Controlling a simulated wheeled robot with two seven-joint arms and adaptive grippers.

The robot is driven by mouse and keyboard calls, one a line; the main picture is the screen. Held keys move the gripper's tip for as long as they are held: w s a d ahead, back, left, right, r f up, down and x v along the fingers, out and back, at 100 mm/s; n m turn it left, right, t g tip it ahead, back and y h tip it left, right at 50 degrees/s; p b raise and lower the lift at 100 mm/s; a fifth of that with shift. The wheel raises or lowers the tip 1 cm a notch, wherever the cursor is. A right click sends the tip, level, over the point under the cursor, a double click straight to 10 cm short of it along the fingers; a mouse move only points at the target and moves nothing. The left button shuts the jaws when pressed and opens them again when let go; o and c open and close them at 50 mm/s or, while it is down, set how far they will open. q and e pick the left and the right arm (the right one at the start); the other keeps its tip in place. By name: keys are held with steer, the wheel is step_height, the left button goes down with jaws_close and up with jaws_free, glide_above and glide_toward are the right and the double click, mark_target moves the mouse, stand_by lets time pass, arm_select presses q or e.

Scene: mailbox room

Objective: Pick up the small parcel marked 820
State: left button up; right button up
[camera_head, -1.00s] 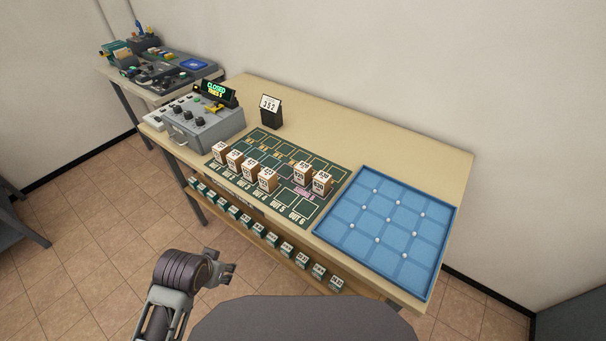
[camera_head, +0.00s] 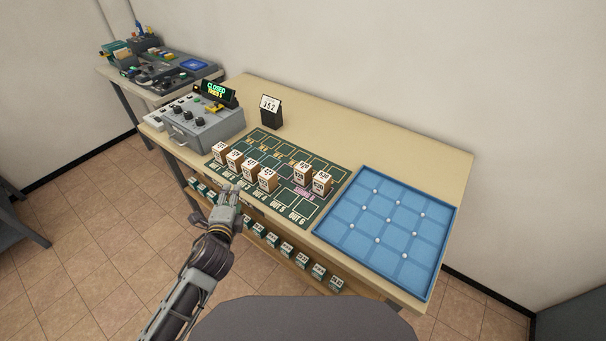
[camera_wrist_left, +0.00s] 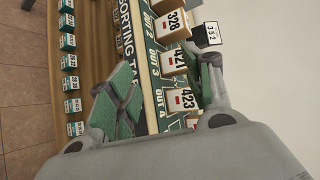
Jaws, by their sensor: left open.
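Several small white-topped, brown-sided parcels stand on a dark green sorting mat (camera_head: 275,200) on the table. In the left wrist view I read parcel 328 (camera_wrist_left: 171,22), parcel 421 (camera_wrist_left: 172,57) and parcel 423 (camera_wrist_left: 181,98). In the head view the labels are too small to read; two parcels, one here (camera_head: 302,171) and one here (camera_head: 321,182), stand apart on the right. I cannot tell which parcel is marked 820. My left gripper (camera_head: 231,191) is open and empty at the table's front edge, close to the front row. My right gripper is not in view.
A grey control box (camera_head: 200,125) with a CLOSED display stands at the left. A stand with card 352 (camera_head: 270,108) is behind the mat. A blue compartment tray (camera_head: 385,225) lies at the right. More small parcels line a shelf (camera_head: 290,268) below the tabletop.

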arm_select(q)
steer(key=w+d+r+m+h, duration=0.1)
steer(key=m, duration=0.2)
steer(key=d+m+t+h, duration=0.1)
steer(key=d+m, duration=0.1)
steer(key=m, duration=0.1)
steer(key=w+d+r+m+t+h, duration=0.1)
steer(key=d+m, duration=0.1)
steer(key=m, duration=0.1)
steer(key=shift+w+d+r+h, duration=0.1)
steer(key=shift+w+r+h, duration=0.25)
steer(key=shift+h, duration=0.05)
steer(key=d+m+h, duration=0.2)
steer(key=m, duration=0.2)
steer(key=d+m+h, duration=0.2)
steer(key=m, duration=0.2)
steer(key=d+f+m+h, duration=0.1)
steer(key=d+m+h, duration=0.1)
steer(key=m, duration=0.1)
steer(key=shift+s+d+m+g, duration=0.1)
steer(key=shift+s+m+g, duration=0.15)
steer(key=shift+m+g, duration=0.15)
steer(key=m, duration=0.1)
steer(key=d+m+h, duration=0.1)
steer(key=shift+s+f+m+g, duration=0.25)
steer(key=shift+f+m+g, duration=0.05)
steer(key=shift+g, duration=0.1)
steer(key=shift+s+d+f+m+h, duration=0.15)
steer(key=shift+d+m+h, duration=0.15)
steer(key=shift+m, duration=0.1)
